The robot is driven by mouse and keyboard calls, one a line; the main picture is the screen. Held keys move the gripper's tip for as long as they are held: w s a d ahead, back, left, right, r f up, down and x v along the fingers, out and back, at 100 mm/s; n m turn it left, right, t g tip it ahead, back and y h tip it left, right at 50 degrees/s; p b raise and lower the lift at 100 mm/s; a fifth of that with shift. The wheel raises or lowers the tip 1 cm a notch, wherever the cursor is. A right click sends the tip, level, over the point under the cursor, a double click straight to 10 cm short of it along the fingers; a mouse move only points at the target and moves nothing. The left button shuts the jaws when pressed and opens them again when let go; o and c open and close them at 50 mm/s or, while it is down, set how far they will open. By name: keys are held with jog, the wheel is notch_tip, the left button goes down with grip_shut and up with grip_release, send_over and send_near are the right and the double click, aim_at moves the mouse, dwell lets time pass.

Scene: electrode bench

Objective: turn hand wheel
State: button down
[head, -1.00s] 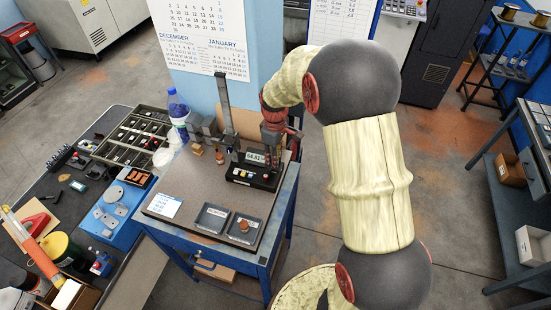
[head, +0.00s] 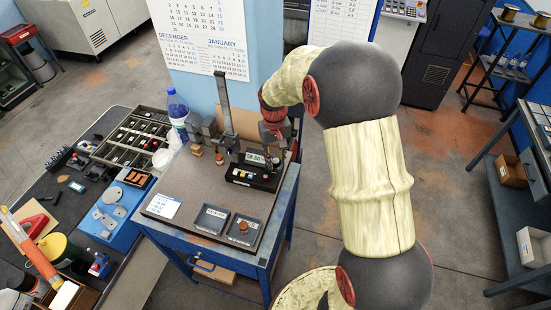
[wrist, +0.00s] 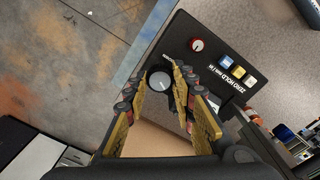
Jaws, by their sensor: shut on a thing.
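The hand wheel (wrist: 160,81) is a round grey-topped dial with a pale mark, at the edge of a black control box. My gripper (wrist: 164,83) is shut on it, with the two yellow-padded fingers on either side in the wrist view. In the head view my gripper (head: 277,145) reaches down at the right end of the black control box (head: 252,178). The box has a lit readout (head: 256,158) and coloured buttons.
A metal post (head: 222,100) with grey blocks stands left of my gripper on the bench (head: 190,180). Two dark trays (head: 213,218) lie at the bench's front. A blue-capped bottle (head: 177,108) stands at the back left. Open floor lies right of the bench.

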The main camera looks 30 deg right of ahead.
aim_at(275, 160)
jog(key=shift+m, duration=0.3)
jog(key=c, duration=1.5)
grip_release()
jog(key=shift+c, duration=0.2)
jog(key=shift+o, duration=0.3)
notch_tip(275, 160, up, 12)
jog(key=shift+a, duration=0.15)
